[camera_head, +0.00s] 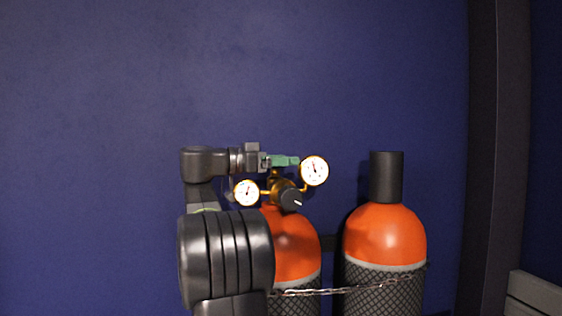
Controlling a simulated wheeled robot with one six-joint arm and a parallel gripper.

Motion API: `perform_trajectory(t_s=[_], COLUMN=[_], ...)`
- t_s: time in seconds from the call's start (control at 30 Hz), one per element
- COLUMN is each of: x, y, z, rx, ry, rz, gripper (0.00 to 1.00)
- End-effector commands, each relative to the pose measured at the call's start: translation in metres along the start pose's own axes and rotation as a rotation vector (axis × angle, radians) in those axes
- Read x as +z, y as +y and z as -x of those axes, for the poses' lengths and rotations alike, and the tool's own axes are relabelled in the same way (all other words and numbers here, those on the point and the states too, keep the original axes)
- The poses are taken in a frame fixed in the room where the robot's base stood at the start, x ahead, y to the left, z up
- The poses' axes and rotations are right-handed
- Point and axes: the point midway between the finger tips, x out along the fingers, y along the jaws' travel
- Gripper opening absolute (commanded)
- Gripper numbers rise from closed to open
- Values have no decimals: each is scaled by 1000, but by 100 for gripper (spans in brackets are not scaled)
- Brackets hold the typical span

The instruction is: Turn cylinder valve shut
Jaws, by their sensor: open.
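The left orange cylinder (296,250) stands upright, with a brass regulator (276,187) on top. The regulator carries two white dial gauges, a left one (246,193) and a higher right one (314,170), and a black knob (291,199) with a pale mark. A green valve handle (284,161) sits above the regulator. My gripper (265,161) is open at the left end of the green handle; whether its fingers touch it I cannot tell. My arm hides the left side of this cylinder.
A second orange cylinder (385,236) with a black cap (386,177) stands to the right. A chain (335,291) crosses both cylinders in front. A blue wall (110,120) is behind, a dark post (498,150) at the right. Space above the gauges is clear.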

Motion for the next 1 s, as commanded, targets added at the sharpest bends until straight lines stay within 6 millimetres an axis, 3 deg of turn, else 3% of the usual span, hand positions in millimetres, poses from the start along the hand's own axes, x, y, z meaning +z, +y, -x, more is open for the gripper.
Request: perform_trajectory(t_s=[0.23, 0.7, 1.0], x=[2, 1, 0], y=[-1, -1, 0], z=[21, 120, 138], rx=[-3, -3, 0], ry=[0, 0, 0], rz=[0, 0, 0], gripper=[70, 70, 70])
